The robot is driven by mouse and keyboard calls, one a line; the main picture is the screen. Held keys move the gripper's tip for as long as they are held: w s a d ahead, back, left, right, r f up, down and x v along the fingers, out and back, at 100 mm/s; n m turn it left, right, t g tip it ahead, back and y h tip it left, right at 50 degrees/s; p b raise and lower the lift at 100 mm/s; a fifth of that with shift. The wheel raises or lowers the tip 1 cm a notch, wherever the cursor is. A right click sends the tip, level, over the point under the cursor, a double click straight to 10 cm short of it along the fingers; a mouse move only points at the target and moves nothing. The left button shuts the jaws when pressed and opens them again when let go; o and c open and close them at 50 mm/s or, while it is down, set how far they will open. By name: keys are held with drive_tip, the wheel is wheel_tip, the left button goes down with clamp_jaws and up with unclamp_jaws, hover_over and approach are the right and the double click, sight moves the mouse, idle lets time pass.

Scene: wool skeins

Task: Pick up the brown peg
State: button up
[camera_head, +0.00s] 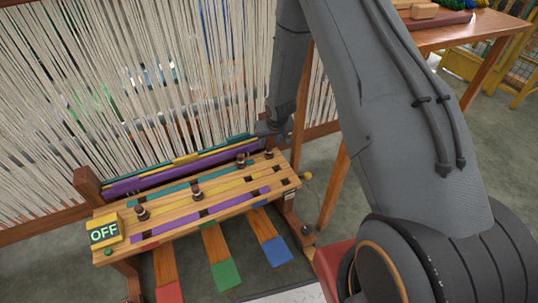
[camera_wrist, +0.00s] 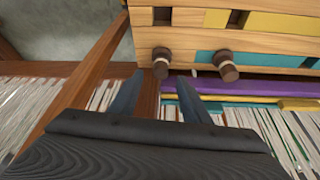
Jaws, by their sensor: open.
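Several brown pegs with a pale band stand in the wooden slotted board (camera_head: 170,220). In the head view, one brown peg (camera_head: 268,152) is at the board's far right corner, with another (camera_head: 240,159) just left of it. Two more (camera_head: 197,193) (camera_head: 142,212) stand further left. My gripper (camera_head: 271,132) is above the far right corner, partly hidden by my arm. In the wrist view, my gripper (camera_wrist: 157,82) is open and empty. One peg (camera_wrist: 161,62) shows just beyond the gap between the fingertips; a second peg (camera_wrist: 228,66) is to the right, outside the fingers.
A loom of pale upright threads (camera_head: 130,80) stands behind the board. Purple and yellow bars (camera_head: 160,178) lie between them. A green "OFF" sign (camera_head: 104,234) is at the board's left end. Red, green (camera_head: 225,275) and blue pedals are below. A wooden table (camera_head: 470,35) is at right.

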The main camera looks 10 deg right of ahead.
sight(269, 146)
drive_tip(key=b+x, duration=0.1)
drive_tip(key=x, duration=0.4)
drive_tip(key=shift+f+b, duration=0.15)
drive_tip(key=shift+b, duration=0.15)
clamp_jaws()
drive_tip(key=shift+s, duration=0.1)
